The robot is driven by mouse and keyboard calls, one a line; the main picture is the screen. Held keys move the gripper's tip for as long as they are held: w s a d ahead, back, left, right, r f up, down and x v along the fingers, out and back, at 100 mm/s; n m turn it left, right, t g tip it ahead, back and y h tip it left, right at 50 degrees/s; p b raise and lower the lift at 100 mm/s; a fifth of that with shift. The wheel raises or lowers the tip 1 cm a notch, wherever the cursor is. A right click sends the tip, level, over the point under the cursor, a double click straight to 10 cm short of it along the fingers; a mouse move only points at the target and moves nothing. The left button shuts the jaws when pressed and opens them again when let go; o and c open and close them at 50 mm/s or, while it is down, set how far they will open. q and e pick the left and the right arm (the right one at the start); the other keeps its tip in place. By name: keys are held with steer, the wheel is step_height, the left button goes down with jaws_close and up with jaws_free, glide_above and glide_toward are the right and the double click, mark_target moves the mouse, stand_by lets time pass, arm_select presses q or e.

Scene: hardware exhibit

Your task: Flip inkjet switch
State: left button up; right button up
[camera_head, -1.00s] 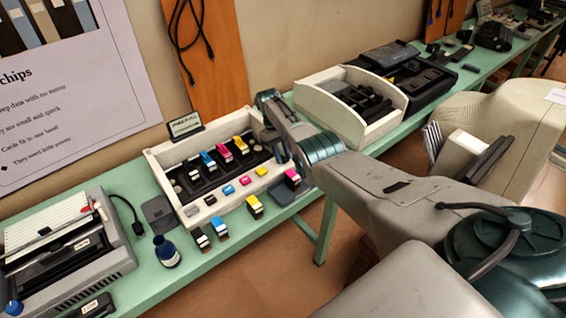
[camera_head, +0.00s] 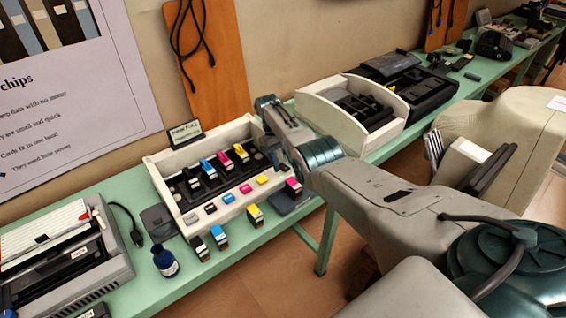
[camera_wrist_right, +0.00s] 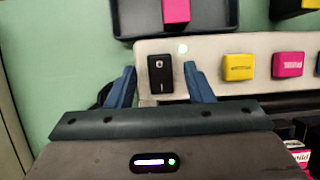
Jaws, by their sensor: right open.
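The inkjet exhibit is a cream open-topped case (camera_head: 159,181) with coloured cartridges inside, on the green bench. In the right wrist view its cream front strip (camera_wrist_right: 215,50) carries a small black rocker switch (camera_wrist_right: 160,76). My right gripper (camera_wrist_right: 160,69) is open, with one blue finger on each side of the switch. A narrow gap shows at each finger, wider on the left. My left gripper is not in view.
Yellow (camera_wrist_right: 239,67) and magenta (camera_wrist_right: 288,64) buttons sit beside the switch on the strip. Cartridges stand along the bench in front of the case. A blue bottle (camera_head: 165,261) and a grey machine (camera_head: 65,263) are to the left. A second cream case (camera_head: 317,107) stands right.

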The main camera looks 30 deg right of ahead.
steer(key=b+v, duration=0.3)
steer(key=v, duration=0.7)
steer(key=shift+b, duration=0.35)
steer(key=shift+r, duration=0.15)
